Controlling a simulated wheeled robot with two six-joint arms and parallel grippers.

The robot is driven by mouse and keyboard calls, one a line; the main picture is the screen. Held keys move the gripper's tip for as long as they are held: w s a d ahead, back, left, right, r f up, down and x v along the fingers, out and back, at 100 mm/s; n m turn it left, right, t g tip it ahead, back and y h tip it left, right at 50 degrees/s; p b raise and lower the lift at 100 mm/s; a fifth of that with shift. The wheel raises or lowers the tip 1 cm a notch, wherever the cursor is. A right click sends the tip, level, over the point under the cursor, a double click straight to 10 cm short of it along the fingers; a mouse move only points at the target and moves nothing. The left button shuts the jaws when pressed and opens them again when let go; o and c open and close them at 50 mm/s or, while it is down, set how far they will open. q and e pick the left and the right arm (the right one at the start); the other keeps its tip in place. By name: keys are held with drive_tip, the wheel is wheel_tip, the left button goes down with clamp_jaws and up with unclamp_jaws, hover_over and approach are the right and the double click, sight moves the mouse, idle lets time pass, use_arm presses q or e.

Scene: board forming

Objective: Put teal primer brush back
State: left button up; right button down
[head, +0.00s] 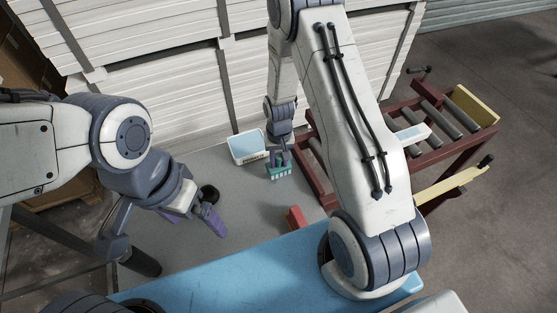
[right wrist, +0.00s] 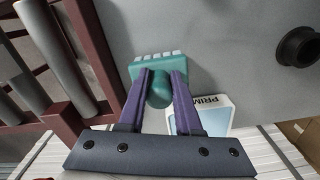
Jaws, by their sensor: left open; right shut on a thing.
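The teal primer brush (head: 279,173) is at the far part of the grey table, just right of the primer tray (head: 240,158), a white-rimmed tray with light blue inside. My right gripper (head: 281,158) is shut on the brush. In the right wrist view the purple fingers (right wrist: 157,88) stand on both sides of the rounded teal handle (right wrist: 159,92), and the pale bristles (right wrist: 158,56) point away from the tray. The tray's printed rim (right wrist: 212,101) shows beside the fingers. I cannot tell whether the brush touches the table. My left gripper (head: 205,216) is open and empty at the left.
A black round cup (head: 209,192) stands by my left gripper; it also shows in the right wrist view (right wrist: 297,48). A red block (head: 296,218) lies near the blue surface (head: 225,268). A dark red roller frame (head: 310,172) borders the right. Grey table (head: 245,200) between is clear.

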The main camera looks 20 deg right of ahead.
drive_tip(key=shift+f, duration=0.45)
drive_tip(key=shift+f, duration=0.1)
drive_tip(key=c, duration=1)
unclamp_jaws()
drive_tip(key=shift+f, duration=0.1)
drive_tip(key=o, duration=0.4)
